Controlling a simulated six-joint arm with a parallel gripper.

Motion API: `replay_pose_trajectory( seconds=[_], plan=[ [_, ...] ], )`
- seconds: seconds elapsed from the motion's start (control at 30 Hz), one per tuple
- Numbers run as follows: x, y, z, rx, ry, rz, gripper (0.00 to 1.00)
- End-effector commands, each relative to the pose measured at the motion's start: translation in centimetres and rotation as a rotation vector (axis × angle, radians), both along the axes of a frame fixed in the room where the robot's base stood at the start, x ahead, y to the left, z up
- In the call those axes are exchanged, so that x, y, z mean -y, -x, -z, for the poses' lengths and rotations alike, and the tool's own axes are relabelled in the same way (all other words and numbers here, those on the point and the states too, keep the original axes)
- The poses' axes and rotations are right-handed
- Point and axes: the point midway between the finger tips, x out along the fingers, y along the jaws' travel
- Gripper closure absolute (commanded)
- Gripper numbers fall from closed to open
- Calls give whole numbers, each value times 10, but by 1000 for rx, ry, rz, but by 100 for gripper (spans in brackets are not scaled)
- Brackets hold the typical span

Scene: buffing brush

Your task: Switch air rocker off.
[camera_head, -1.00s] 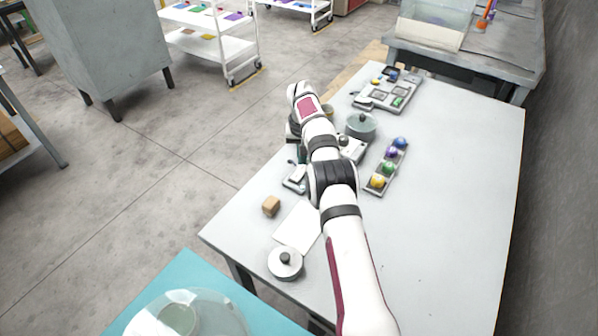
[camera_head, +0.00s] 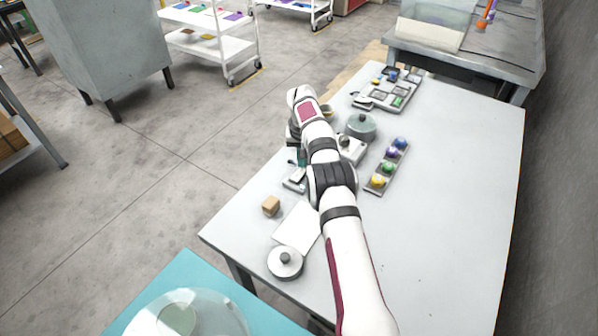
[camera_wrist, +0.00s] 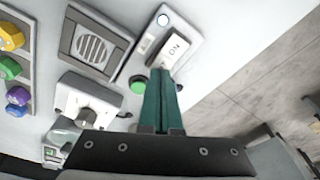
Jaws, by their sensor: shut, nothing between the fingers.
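In the wrist view, a white rocker marked "ON" (camera_wrist: 174,50) sits in a light grey plate at the top middle. A small round white spot (camera_wrist: 163,20) shows at the plate's far end. My gripper (camera_wrist: 161,73) has its two green fingers shut together and empty. Its tips overlap the near end of the rocker in the picture; I cannot tell whether they touch it. In the head view, my arm reaches over the table and the gripper (camera_head: 301,158) is partly hidden beside a small pale plate (camera_head: 295,182). Any "air" label is not readable.
In the wrist view, a green button (camera_wrist: 138,84) and a square grille (camera_wrist: 92,45) lie left of the rocker. A grey block with a knob (camera_wrist: 88,105) is nearer. Coloured knobs (camera_wrist: 10,68) stand far left. The table edge and floor are at right.

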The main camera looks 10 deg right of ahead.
Motion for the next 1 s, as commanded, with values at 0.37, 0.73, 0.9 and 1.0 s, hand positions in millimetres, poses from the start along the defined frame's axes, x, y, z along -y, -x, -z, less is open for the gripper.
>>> replay_pose_trajectory(
  seconds=[0.37, 0.73, 0.9, 1.0],
  plan=[
    [0, 0, 6, 1, 0, 0, 100],
    [0, 0, 10, 1, 0, 0, 100],
    [0, 0, -4, 2, 1, 0, 100],
    [0, 0, -16, 2, 0, 1, 100]
  ],
)
